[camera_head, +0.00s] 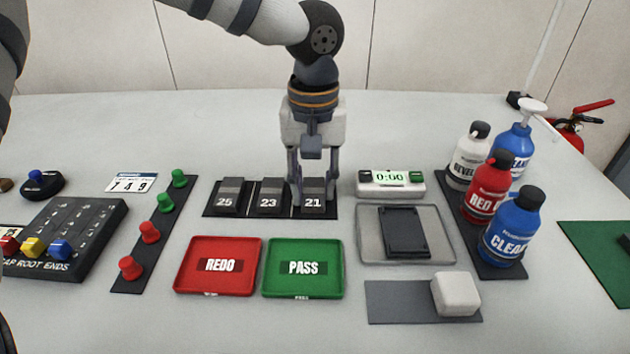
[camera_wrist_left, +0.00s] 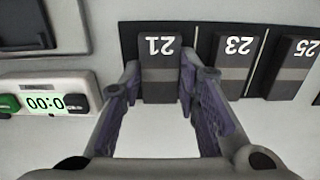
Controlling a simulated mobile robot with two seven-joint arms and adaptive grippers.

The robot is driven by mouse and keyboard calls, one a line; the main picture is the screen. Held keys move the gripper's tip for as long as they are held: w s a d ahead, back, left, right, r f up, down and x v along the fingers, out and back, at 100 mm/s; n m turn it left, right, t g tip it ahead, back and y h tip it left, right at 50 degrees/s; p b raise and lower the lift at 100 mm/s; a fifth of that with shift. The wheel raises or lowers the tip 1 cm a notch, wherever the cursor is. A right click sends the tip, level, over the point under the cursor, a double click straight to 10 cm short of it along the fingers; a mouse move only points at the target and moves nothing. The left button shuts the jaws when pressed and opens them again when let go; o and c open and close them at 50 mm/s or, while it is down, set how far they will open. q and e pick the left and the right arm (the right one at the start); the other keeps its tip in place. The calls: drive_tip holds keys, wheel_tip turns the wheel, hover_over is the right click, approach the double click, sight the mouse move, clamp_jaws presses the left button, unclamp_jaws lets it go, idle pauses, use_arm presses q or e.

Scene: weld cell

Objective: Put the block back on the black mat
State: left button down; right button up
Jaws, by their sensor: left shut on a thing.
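My left gripper (camera_head: 309,182) points down over the right end of the black mat (camera_head: 243,212). It is shut on the dark block marked 21 (camera_head: 314,197), with a finger on either side. The same block 21 (camera_wrist_left: 160,62) shows between the fingers (camera_wrist_left: 160,88) in the wrist view. My right gripper is not in view.
A red REDO tray (camera_head: 193,280) and a green PASS tray (camera_head: 303,284) lie in front of the mat. A timer (camera_head: 365,190) and a grey tray (camera_head: 440,240) are to the right. Several bottles (camera_head: 487,190) stand further right. A pale block (camera_head: 456,293) rests on a grey pad (camera_head: 395,302).

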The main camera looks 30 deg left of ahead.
sight(314, 191)
use_arm(q)
drive_tip(key=shift+f, duration=0.1)
drive_tip(key=c, duration=1.2)
unclamp_jaws()
wheel_tip(314, 191, up, 12)
drive_tip(key=shift+r, duration=0.2)
